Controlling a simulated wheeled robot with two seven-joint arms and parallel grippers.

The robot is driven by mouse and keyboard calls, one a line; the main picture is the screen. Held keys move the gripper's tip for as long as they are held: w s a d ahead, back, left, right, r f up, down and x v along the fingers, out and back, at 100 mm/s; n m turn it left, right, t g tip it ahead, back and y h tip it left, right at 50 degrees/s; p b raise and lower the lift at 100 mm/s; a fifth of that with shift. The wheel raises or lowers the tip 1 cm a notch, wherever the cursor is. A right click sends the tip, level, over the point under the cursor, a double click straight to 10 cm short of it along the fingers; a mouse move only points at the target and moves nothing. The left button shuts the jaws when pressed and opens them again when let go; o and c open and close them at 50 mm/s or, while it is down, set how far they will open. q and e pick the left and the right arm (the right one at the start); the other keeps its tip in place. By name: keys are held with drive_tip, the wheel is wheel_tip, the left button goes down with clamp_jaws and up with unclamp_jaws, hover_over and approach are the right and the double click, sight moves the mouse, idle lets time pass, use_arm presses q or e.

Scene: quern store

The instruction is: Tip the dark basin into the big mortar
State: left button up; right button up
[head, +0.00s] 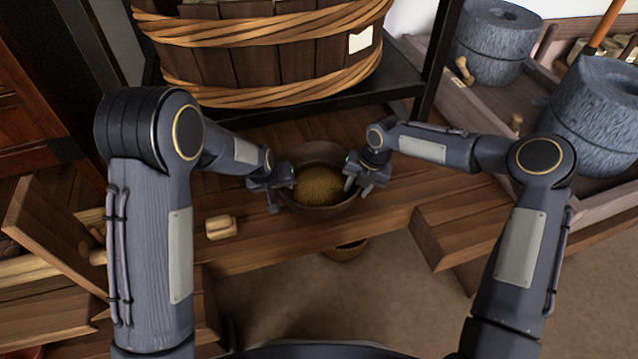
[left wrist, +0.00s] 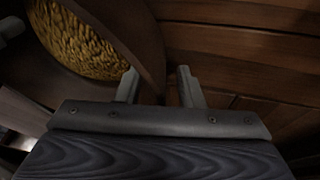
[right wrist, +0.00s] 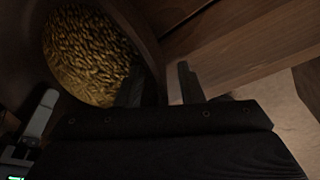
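The dark basin (head: 322,208) holds yellow-brown grain and sits on the wooden bench near its front edge, apparently upright. My left gripper (head: 283,183) is at its left rim. In the left wrist view (left wrist: 158,86) its fingers stand apart, one on each side of the basin wall. My right gripper (head: 361,174) is at the right rim. In the right wrist view (right wrist: 158,84) its fingers also straddle the wall, with a gap showing. Two grey stone blocks stand at the right, a nearer one (head: 595,115) and a farther one (head: 492,45); I cannot tell whether either is the big mortar.
A large rope-bound wooden tub (head: 260,50) stands on a dark shelf behind the basin. A small pale wooden block (head: 221,227) lies on the bench to the left. A brown bowl (head: 345,251) shows below the bench edge. Open floor (head: 370,300) lies in front.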

use_arm(q)
drive_tip(key=shift+w+f, duration=0.1)
drive_tip(key=shift+f, duration=0.2)
use_arm(e)
drive_tip(key=shift+f, duration=0.3)
use_arm(q)
clamp_jaws()
use_arm(e)
clamp_jaws()
